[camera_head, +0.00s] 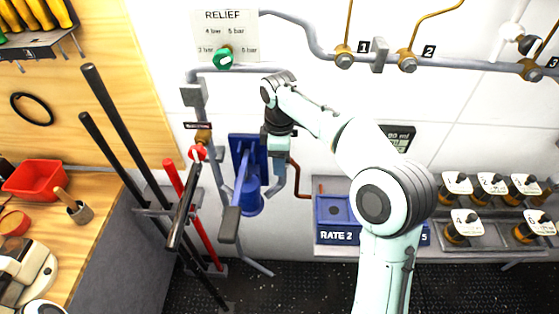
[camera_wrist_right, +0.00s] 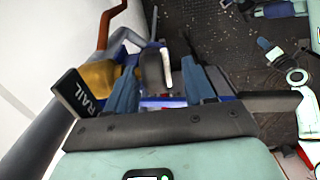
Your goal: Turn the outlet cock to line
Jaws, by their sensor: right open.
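A grey lever with a pale edge (camera_wrist_right: 155,70) stands between the two blue fingers of my right gripper (camera_wrist_right: 162,66). The fingers are apart, with a gap visible around the lever; I cannot tell whether either touches it. In the head view my right gripper (camera_head: 277,162) points down beside the blue pump (camera_head: 248,160), and it and my arm hide the cock there. My left gripper is in neither view.
A blue "RATE 2" tray (camera_head: 336,212) is to the right, partly behind my arm. A green relief knob (camera_head: 222,57) is above. Dark rods (camera_head: 120,130) lean at left.

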